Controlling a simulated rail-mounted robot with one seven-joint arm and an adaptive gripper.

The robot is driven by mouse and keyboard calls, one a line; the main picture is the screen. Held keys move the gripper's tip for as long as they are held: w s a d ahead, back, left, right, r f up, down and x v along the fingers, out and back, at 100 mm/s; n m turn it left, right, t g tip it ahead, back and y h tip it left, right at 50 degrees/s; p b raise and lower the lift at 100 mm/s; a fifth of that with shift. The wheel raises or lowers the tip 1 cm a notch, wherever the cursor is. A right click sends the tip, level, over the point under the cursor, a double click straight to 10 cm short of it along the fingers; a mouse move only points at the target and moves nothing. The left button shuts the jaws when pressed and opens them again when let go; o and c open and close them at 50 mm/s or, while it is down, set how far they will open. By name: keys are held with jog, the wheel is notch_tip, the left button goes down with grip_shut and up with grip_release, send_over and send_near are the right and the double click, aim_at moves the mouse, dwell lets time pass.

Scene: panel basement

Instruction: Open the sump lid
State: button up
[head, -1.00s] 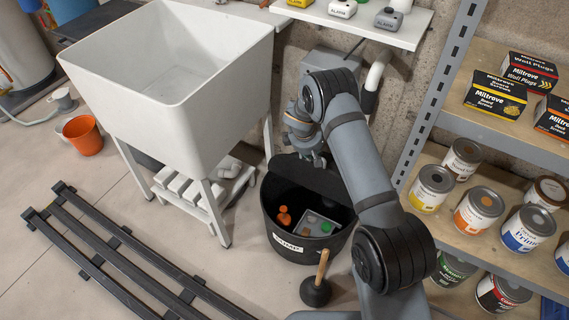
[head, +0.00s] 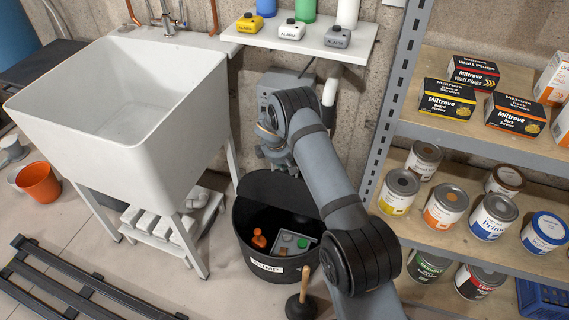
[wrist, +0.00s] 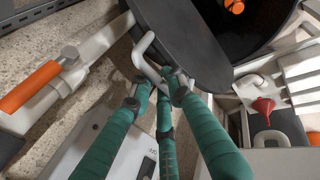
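The black sump basin (head: 246,234), labelled SUMP, stands on the floor beside the white sink. Its dark lid (head: 275,188) is raised steeply at the back of the opening. An orange float (head: 259,238) and a grey unit with coloured parts (head: 292,243) show inside. My gripper (head: 283,166) is at the lid's upper edge, partly hidden by my arm. In the wrist view the lid (wrist: 187,42) carries a pale loop handle (wrist: 142,48). The green fingers of my gripper (wrist: 158,84) are close around the handle's lower end. I cannot tell whether they clamp it.
The white sink (head: 115,110) stands left of the basin. Shelves (head: 480,135) with paint cans and boxes stand right. A plunger (head: 302,298) is in front of the basin. A small shelf (head: 305,40) with alarms hangs above. A dark slatted rack (head: 75,285) lies front left.

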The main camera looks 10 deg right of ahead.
jog(key=o, duration=0.4)
jog(key=v, duration=1.2)
jog(key=x, duration=1.2)
jog(key=shift+f, duration=0.1)
jog(key=shift+s+a, duration=0.1)
